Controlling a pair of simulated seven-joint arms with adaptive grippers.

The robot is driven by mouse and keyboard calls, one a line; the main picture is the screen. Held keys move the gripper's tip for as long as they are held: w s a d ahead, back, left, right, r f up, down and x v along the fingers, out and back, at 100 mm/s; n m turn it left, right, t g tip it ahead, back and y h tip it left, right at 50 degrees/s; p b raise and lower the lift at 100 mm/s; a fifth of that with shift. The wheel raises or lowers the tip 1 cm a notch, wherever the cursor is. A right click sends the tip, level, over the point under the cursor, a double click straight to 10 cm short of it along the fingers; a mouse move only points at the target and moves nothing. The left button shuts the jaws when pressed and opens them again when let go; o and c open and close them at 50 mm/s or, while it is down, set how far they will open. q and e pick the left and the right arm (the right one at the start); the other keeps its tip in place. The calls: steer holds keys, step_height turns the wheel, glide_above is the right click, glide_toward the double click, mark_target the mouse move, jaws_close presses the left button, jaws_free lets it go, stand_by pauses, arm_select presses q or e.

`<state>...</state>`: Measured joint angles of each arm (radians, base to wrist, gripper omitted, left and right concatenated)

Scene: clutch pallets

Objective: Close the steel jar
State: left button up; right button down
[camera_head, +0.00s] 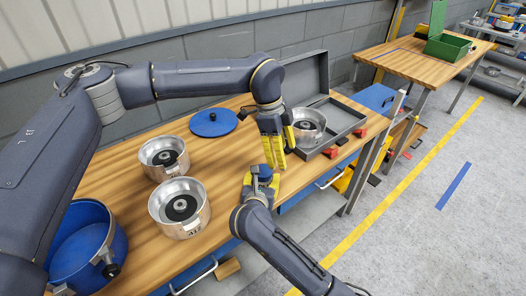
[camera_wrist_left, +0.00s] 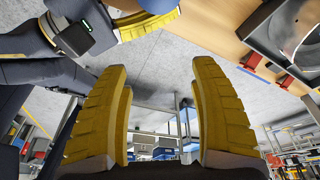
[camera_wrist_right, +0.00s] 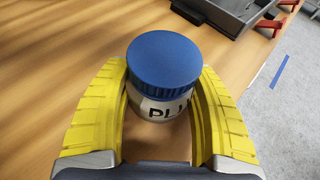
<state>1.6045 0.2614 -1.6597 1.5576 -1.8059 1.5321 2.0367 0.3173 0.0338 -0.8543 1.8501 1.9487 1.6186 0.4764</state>
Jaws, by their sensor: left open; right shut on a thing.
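A small jar (camera_wrist_right: 160,108) with dark lettering on a pale label stands between the yellow fingers of my right gripper (camera_wrist_right: 160,100). A ribbed blue lid (camera_wrist_right: 164,62) sits on its top; whether it is screwed tight cannot be told. In the head view the blue lid (camera_head: 263,171) shows at my right gripper (camera_head: 261,181), near the table's front edge, and the jar body is mostly hidden. My left gripper (camera_head: 275,150) points down, open and empty, just above and behind the right one. In the left wrist view its fingers (camera_wrist_left: 160,75) are apart with nothing between them.
Two steel pots (camera_head: 164,157) (camera_head: 180,205) with dark centres stand left on the wooden table (camera_head: 125,190). A blue pot (camera_head: 80,247) is at front left, a blue round lid (camera_head: 213,122) behind. An open grey case (camera_head: 341,117) with a steel part and red clamps (camera_head: 331,152) are right.

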mark_target(263, 170)
arm_select(q)
steer(key=a, duration=0.1)
steer(key=w+a+f+n+y, duration=0.1)
steer(key=a, duration=0.1)
steer(key=w+a+n+t+y, duration=0.1)
steer(key=shift+w+a+f, duration=0.15)
steer(key=shift+a, duration=0.15)
steer(key=shift+w+a+f+n+y, duration=0.15)
steer(key=shift+a+f+n+y, duration=0.15)
steer(key=shift+a+y, duration=0.15)
steer(key=shift+f, duration=3.95)
steer(key=shift+c, duration=0.4)
steer(key=c, duration=1.1)
steer(key=o, duration=1.3)
